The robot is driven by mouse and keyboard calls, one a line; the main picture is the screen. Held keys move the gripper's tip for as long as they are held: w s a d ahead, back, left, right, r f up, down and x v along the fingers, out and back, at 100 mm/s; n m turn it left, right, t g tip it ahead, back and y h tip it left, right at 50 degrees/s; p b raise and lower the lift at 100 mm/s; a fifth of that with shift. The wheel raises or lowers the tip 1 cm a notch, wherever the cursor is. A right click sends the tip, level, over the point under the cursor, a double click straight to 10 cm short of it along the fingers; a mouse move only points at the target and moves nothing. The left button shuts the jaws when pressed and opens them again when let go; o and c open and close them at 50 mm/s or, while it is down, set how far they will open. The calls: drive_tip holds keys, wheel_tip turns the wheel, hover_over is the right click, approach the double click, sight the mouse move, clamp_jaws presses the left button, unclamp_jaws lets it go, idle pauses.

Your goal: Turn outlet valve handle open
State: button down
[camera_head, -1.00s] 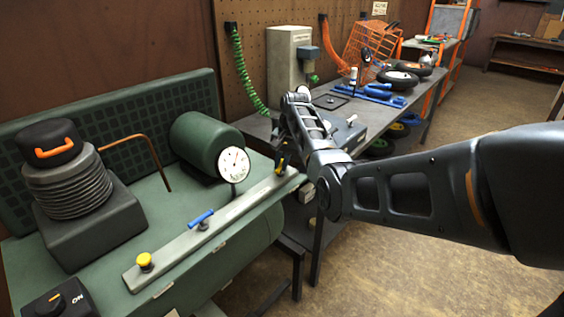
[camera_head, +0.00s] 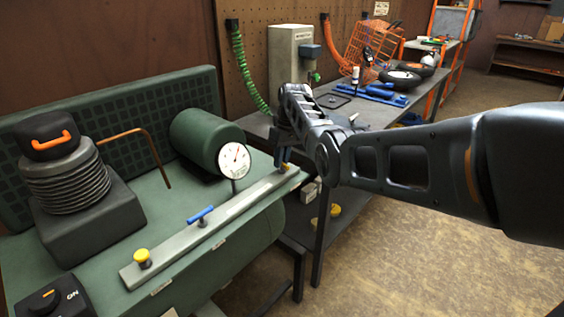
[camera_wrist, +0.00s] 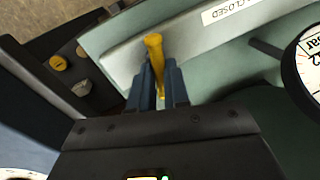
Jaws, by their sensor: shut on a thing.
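The outlet valve handle shows in the wrist view as a yellow lever (camera_wrist: 154,48) with a rounded end. It stands at the edge of the pale green rail (camera_wrist: 115,50), near a label (camera_wrist: 228,10) reading CLOSED. My gripper (camera_wrist: 158,85) has its two blue-grey fingers shut on the lever, one on each side. In the head view my gripper (camera_head: 283,158) is at the far right end of the rail; the yellow lever is not clearly visible there. The lever's base is hidden by the fingers.
A round gauge (camera_head: 234,160) and a green cylinder (camera_head: 205,140) stand close left of my gripper. A blue handle (camera_head: 200,214) and a yellow knob (camera_head: 143,258) sit further along the rail. A bench (camera_head: 345,112) with tools lies behind my arm.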

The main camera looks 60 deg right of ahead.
drive_tip(key=shift+w+a+r+n+b, duration=0.1)
drive_tip(key=shift+w+n+b, duration=0.1)
drive_tip(key=shift+n, duration=0.4)
drive_tip(key=shift+w+n+b, duration=0.1)
drive_tip(key=shift+n+b, duration=0.1)
drive_tip(key=shift+n, duration=0.4)
drive_tip(key=c, duration=1.1)
unclamp_jaws()
drive_tip(key=shift+s+g, duration=0.15)
drive_tip(key=shift+g, duration=0.15)
drive_tip(key=shift+c, duration=0.2)
wheel_tip(320, 180, up, 8)
drive_tip(key=d, duration=0.1)
drive_tip(key=shift+s+d+f+b, duration=0.15)
drive_tip(key=shift+d+f+b, duration=0.1)
drive_tip(key=shift+b, duration=0.1)
drive_tip(key=shift+s, duration=0.1)
